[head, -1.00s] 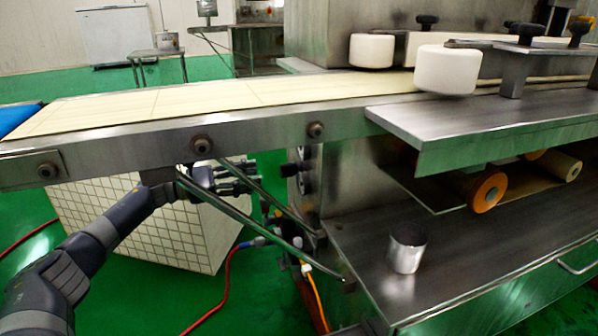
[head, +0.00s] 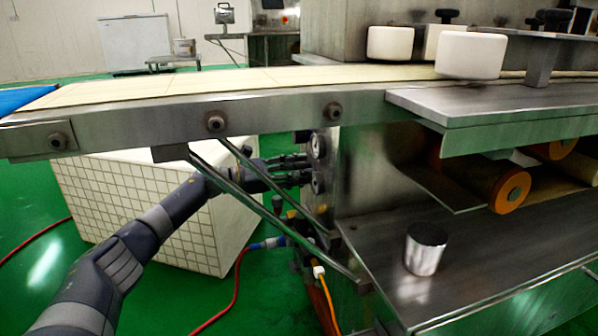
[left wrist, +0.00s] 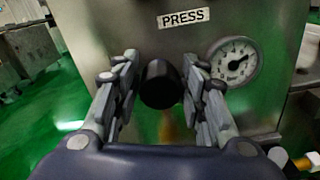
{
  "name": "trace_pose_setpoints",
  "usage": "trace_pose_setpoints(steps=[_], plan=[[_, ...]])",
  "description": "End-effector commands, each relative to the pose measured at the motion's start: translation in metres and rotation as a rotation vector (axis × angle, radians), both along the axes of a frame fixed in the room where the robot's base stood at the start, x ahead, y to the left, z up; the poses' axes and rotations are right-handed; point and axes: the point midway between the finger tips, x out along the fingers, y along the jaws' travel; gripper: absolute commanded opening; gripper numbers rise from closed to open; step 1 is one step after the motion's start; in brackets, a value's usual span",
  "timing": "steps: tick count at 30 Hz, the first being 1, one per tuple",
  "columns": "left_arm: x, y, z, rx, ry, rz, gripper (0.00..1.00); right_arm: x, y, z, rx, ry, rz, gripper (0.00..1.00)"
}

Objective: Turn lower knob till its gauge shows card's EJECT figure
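A round black knob (left wrist: 160,84) sticks out from the machine's steel side in the left wrist view, under a PRESS label (left wrist: 183,18). A white dial gauge (left wrist: 233,62) is to its right; its dark needle seems to point up and right, but the figures are too small to read. My left gripper (left wrist: 161,80) is open, one finger on each side of the knob, with narrow gaps. In the head view the left gripper (head: 305,170) is at the machine's side, by an upper gauge (head: 318,146) and a lower gauge (head: 318,183). I see no card. My right gripper is out of view.
The conveyor (head: 180,115) runs above my left arm, with slanted metal braces (head: 265,205) beside the forearm. A white tiled box (head: 150,210) stands behind the arm. Red and orange hoses hang below.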

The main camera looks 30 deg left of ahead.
Motion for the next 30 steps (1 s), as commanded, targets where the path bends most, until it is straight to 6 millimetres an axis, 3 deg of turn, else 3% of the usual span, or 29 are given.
trace_pose_setpoints(steps=[3, 7, 23, 26, 30], plan=[[0.000, 0.000, 0.000, 0.000, 0.000, 0.000, 0.37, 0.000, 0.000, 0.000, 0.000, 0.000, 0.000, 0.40], [0.000, 0.000, 0.000, 0.000, 0.000, 0.000, 0.07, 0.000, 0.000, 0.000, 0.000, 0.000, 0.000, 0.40], [0.000, 0.000, 0.003, -0.082, 0.069, 0.000, 0.07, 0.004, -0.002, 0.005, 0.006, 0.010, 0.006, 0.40], [0.000, 0.000, 0.003, -0.137, 0.115, 0.000, 0.07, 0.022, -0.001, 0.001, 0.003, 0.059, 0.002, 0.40], [0.000, 0.000, 0.004, -0.230, 0.193, 0.001, 0.07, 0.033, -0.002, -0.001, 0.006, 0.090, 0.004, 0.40]])
